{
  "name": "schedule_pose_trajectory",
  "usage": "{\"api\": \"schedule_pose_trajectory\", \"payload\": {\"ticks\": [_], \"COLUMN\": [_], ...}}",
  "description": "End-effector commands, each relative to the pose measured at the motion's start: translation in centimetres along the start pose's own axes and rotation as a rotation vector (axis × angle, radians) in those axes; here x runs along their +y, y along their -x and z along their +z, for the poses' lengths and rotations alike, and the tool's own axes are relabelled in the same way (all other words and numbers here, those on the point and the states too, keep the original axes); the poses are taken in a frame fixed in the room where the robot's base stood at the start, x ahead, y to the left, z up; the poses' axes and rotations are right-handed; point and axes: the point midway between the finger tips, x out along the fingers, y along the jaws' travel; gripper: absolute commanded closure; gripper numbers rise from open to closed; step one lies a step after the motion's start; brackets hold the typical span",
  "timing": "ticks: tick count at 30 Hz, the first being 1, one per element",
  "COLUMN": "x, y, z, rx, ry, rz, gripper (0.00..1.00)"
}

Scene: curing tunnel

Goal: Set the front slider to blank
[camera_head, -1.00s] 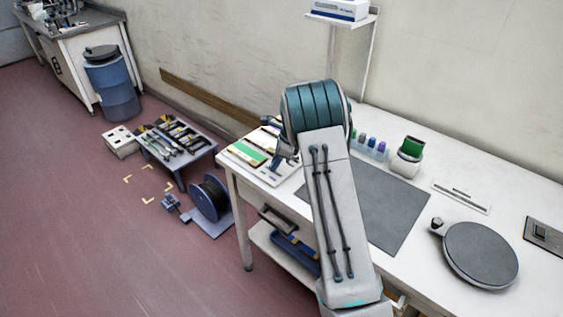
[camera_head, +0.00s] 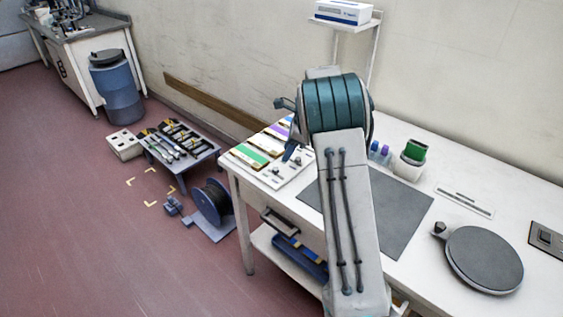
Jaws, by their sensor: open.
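A white panel (camera_head: 264,176) with rows of coloured strips lies at the left end of the white table. Its nearest row shows a green strip (camera_head: 249,156); rows behind show orange edging and purple (camera_head: 284,127). Small dark knobs (camera_head: 277,171) stand on the panel's right part. I cannot tell which position the front slider is in. My gripper (camera_head: 291,151) is over the panel's right side, above the knobs, pointing down. My arm hides part of it and the panel's back right. It looks empty; I cannot tell whether it touches the panel.
A grey mat (camera_head: 405,220) lies under my arm. Behind it are small coloured bottles (camera_head: 379,151) and a white holder with a green top (camera_head: 411,159). A round dark plate (camera_head: 484,259) is at right. A wall shelf (camera_head: 347,22) holds a box.

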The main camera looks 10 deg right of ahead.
Motion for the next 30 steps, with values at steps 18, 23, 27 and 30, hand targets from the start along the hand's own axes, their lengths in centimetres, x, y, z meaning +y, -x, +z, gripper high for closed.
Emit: {"api": "schedule_pose_trajectory", "payload": {"ticks": [18, 23, 27, 30], "x": [0.1, 0.1, 0.9, 3.0], "y": [6.4, 6.3, 7.1, 8.6], "z": [0.0, 0.0, 0.3, 0.6], "rx": [0.001, 0.001, 0.003, 0.014], "ry": [0.001, 0.001, 0.04, 0.144], "rz": [0.001, 0.001, -0.004, -0.013], "gripper": [0.57, 0.57, 0.57, 0.57]}}
